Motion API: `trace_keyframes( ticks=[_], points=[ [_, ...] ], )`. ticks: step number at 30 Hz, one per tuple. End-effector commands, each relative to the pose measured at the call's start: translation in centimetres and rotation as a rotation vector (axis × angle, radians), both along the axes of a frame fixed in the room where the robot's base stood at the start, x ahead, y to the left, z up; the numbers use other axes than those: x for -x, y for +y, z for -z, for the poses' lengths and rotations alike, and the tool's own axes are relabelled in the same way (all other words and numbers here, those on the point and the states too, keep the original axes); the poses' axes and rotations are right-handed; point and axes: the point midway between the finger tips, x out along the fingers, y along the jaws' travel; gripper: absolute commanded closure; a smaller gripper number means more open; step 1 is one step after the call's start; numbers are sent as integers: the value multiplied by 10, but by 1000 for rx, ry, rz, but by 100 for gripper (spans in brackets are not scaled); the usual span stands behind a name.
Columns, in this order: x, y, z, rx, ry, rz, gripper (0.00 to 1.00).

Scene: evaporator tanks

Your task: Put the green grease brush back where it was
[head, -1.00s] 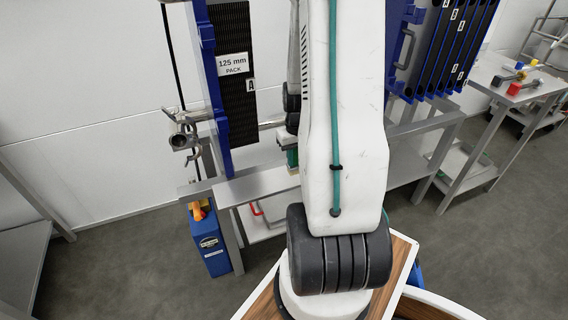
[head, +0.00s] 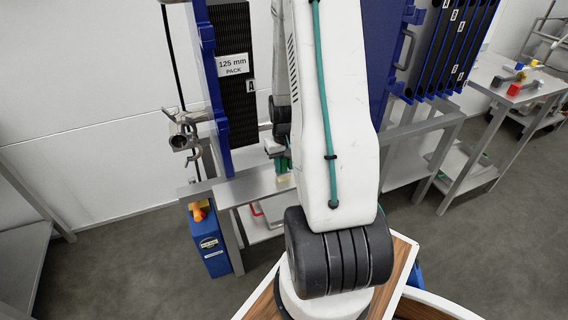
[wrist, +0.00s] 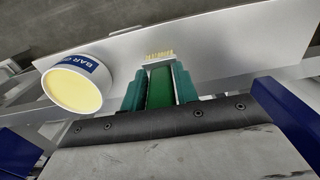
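The green grease brush (wrist: 160,90) is between the teal fingers of my gripper (wrist: 157,80) in the wrist view, and the fingers are shut on it. Its pale yellow bristles (wrist: 160,55) point away from my wrist, over the grey bench top. A white tub (wrist: 75,90) with a blue band and pale yellow contents stands to the left of the brush, apart from it. In the head view my gripper (head: 277,150) shows partly to the left of my arm, above the grey bench (head: 255,188). The bristles (head: 284,179) show below it. The tub is hidden there.
A blue-framed plate pack marked 125 mm (head: 233,65) stands left of my arm, with a metal pipe fitting (head: 182,135) beside it. More blue-framed plates (head: 450,50) stand to the right. A side table (head: 500,75) holds coloured tools.

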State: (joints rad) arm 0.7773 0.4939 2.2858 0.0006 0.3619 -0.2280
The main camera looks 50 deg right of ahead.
Motion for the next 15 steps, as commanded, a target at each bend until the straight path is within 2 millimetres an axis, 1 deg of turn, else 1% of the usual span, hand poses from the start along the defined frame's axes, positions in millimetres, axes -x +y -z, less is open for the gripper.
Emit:
trace_keyframes(
  ticks=[1,2,11,14,15],
  points=[
    [0,0,0,0,0,0,55],
    [0,0,0,0,0,0,53],
    [0,0,-2,1,-2,0,53],
    [-1,-1,-11,3,-3,0,53],
    [-1,-1,-17,3,-3,0,53]
  ],
)
